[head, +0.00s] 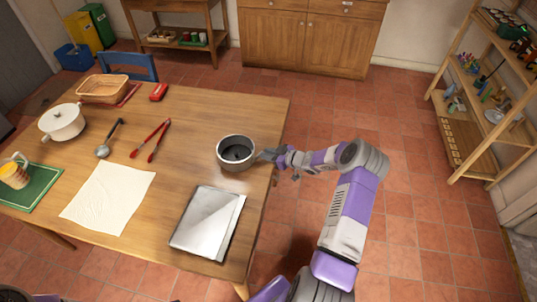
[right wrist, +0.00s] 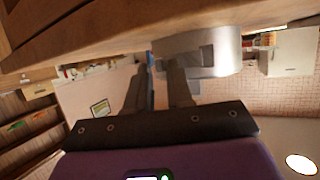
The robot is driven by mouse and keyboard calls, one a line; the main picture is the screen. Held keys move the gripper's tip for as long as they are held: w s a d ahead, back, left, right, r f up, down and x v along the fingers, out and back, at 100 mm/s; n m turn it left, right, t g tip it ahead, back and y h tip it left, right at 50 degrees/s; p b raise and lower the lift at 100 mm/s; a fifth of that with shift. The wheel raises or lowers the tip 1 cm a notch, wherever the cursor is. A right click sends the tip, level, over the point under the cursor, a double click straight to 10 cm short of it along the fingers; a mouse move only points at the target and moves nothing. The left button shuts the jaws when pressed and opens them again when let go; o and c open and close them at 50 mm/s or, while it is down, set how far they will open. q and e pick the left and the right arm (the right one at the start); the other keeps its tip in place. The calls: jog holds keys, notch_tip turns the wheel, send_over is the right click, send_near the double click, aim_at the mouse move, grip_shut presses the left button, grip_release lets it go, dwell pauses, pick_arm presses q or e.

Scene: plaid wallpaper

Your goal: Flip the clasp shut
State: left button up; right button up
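A round grey metal container (head: 236,152) with a dark inside stands near the table's right edge. It also shows in the right wrist view (right wrist: 222,45), with a squarish grey fitting on its side; I cannot tell for sure that this is the clasp or how it is set. My right gripper (head: 268,156) is at the container's right side. In the right wrist view its two fingers (right wrist: 158,75) stand apart with a gap and nothing held between them. One finger overlaps the fitting in the picture; whether they touch is unclear. My left gripper is not in view.
The wooden table (head: 180,110) also bears a silver flat case (head: 207,222), a white cloth (head: 108,196), red tongs (head: 151,141), a ladle (head: 108,140), a white pot (head: 62,122) and a basket (head: 103,88). A shelf (head: 490,90) stands at the right; the floor between is clear.

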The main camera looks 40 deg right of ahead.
grip_shut()
jog(key=shift+w, duration=0.1)
jog(key=shift+w+d+f+n+g+y+b, duration=0.15)
jog(key=shift+w+n+y+b, duration=0.15)
jog(key=shift+n+y+b, duration=0.15)
jog(key=shift+w+a+n+g+y+b, duration=0.15)
jog(key=shift+w+n+y+b, duration=0.15)
jog(key=shift+n+y, duration=0.25)
jog(key=shift+w+d+n+g+y+b, duration=0.1)
jog(key=shift+w+n+g+y+b, duration=0.1)
jog(key=shift+n+g+y+b, duration=0.4)
jog(key=shift+o, duration=1.7)
grip_release()
jog(key=shift+r, duration=0.2)
